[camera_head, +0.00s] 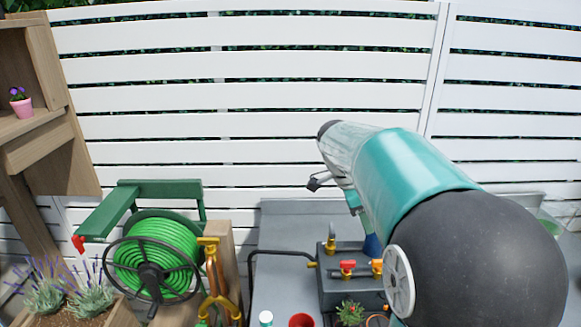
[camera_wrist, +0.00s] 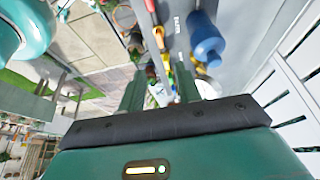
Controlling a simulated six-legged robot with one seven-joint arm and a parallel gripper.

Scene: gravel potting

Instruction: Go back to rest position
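My gripper (camera_wrist: 160,82) shows in the wrist view as two green fingers standing apart beyond a dark bar. The gap between them shows only background, so it appears open and empty. In the head view my teal and black arm reaches up from the lower right across the grey bench (camera_head: 283,230). The gripper is mostly hidden behind the arm there; a small dark part shows at the arm's left side. A blue bottle-like thing (camera_wrist: 207,42) stands beyond the fingers in the wrist view.
A white slatted fence (camera_head: 230,95) closes the back. A green hose reel (camera_head: 155,258) stands left, with a lavender planter (camera_head: 70,310) and wooden shelf (camera_head: 35,130). On the bench are a dark valve box (camera_head: 345,292), a red pot (camera_head: 301,320) and a small plant (camera_head: 350,313).

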